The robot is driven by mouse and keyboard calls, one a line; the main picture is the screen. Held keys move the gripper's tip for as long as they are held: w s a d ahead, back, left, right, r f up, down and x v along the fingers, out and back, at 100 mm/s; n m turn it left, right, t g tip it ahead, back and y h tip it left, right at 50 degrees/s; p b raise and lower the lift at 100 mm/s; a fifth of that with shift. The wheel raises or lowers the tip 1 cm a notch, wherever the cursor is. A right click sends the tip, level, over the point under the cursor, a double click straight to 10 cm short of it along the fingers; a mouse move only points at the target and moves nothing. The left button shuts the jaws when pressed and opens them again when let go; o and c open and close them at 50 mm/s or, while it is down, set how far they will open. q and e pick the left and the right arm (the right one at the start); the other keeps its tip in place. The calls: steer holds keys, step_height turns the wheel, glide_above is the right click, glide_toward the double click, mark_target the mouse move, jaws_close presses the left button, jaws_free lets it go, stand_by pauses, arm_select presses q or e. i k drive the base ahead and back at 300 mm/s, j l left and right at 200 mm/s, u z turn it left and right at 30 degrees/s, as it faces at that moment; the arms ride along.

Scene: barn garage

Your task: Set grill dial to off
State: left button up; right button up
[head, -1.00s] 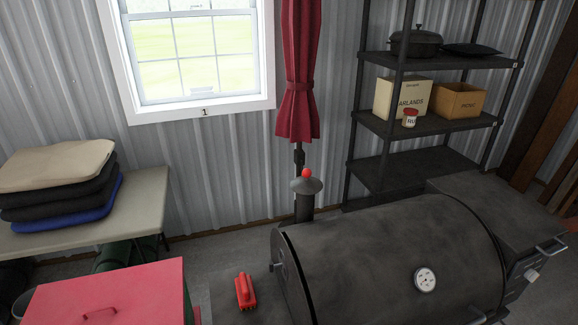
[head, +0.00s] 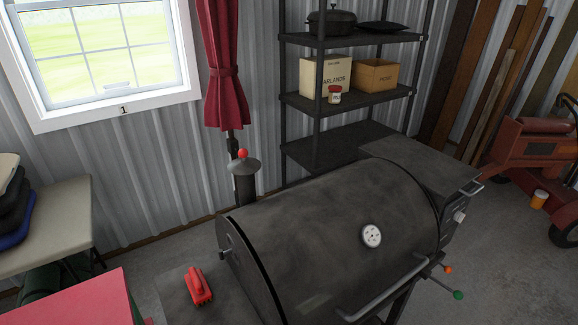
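The dark barrel grill (head: 325,230) stands in the lower middle of the head view with its lid closed. A round white thermometer gauge (head: 372,236) is on its lid. A pale knob (head: 459,216) sits on the front of the side box at the grill's right end; it may be the dial, and its setting is too small to read. Below it, rods with an orange end (head: 448,269) and a green end (head: 458,295) stick out. Neither of my grippers is in view.
A red brush-like object (head: 197,286) lies on the grill's left shelf. A red box lid (head: 75,302) is at lower left. A shelf rack (head: 345,98) stands behind. A red machine (head: 535,160) is at right. Floor (head: 505,275) right of the grill looks clear.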

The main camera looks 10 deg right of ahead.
mark_target(459, 217)
steer(key=z, duration=1.65)
